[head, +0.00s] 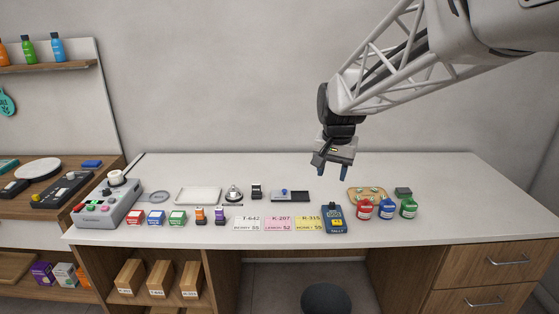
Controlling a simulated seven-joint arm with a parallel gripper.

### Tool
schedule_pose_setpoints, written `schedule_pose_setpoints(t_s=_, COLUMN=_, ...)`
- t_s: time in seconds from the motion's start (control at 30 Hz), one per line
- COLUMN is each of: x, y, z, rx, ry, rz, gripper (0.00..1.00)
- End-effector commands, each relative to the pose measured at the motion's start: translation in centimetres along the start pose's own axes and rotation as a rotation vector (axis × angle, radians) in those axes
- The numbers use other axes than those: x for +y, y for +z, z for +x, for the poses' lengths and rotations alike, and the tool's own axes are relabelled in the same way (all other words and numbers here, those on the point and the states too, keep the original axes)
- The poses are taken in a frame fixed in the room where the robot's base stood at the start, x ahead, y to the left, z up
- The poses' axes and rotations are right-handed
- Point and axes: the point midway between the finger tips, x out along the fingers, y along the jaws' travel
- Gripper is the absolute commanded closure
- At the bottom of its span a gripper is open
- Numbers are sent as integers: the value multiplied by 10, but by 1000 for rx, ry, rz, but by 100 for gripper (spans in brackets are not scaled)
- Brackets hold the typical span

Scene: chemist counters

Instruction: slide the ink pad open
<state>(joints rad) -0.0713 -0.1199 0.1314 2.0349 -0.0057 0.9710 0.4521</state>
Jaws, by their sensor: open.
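What looks like the ink pad (299,196) lies flat toward the back middle of the white counter in the head view. It is a low, dark rectangular case. A grey plate with a small blue knob (284,192) covers its left part, and a black area shows on the right. My gripper (332,174) hangs above the counter, up and to the right of the pad, with its blue-tipped fingers pointing down. It is open with nothing between the fingers, and it is apart from the pad.
A dark stamp-like block (256,191) stands left of the pad. In front lie coloured cards (280,223) and a dark blue tally device (334,219). Red, blue and green jars (386,209) and a wooden tray (354,196) stand to the right. The counter's far right is clear.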

Motion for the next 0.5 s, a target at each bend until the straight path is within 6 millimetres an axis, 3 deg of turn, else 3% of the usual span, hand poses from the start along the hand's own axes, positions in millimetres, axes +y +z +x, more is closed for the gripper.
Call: schedule_pose_setpoints(t_s=0.5, x=-75, y=-100, z=56, rx=-42, ry=19, rz=138, gripper=52)
